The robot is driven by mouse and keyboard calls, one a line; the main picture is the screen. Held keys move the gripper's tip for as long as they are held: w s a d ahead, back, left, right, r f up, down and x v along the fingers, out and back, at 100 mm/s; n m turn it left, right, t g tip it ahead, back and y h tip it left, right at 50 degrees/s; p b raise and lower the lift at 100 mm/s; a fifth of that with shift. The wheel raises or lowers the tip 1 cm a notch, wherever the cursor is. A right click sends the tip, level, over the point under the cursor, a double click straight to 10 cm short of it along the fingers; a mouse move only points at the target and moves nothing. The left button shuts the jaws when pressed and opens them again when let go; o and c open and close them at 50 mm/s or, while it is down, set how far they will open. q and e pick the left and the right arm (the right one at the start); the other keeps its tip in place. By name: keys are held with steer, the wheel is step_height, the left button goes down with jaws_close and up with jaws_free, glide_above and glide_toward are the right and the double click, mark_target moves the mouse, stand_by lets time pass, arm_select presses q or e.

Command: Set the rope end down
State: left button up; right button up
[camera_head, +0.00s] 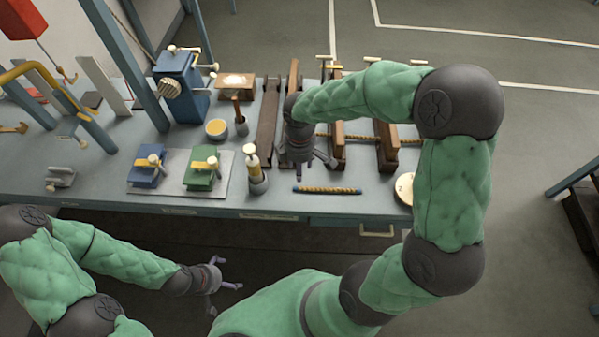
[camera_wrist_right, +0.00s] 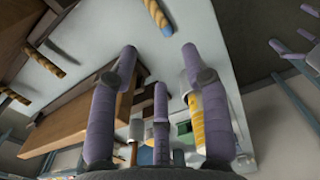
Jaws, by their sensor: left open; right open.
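A short tan rope (camera_head: 328,190) with dark blue ends lies flat near the table's front edge. A longer rope (camera_head: 408,141) runs across the dark wooden blocks and is partly hidden by my right gripper. My right gripper (camera_head: 305,168) is open, pointing down over the blocks' left side. In the right wrist view its purple fingers (camera_wrist_right: 160,85) are spread with no rope between them. A rope with a blue end (camera_wrist_right: 157,14) lies beyond the fingers there, and another rope end (camera_wrist_right: 44,62) shows at upper left. My left gripper (camera_head: 228,280) is open and empty, in front of the table.
Left of my right gripper stand a white-topped cylinder (camera_head: 254,170) and a tray (camera_head: 223,158) with a blue and a green device. A round pale disc (camera_head: 405,188) sits at the right front. The table front (camera_head: 290,199) has some clear room around the short rope.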

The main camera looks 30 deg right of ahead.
step_height(320, 180, up, 2)
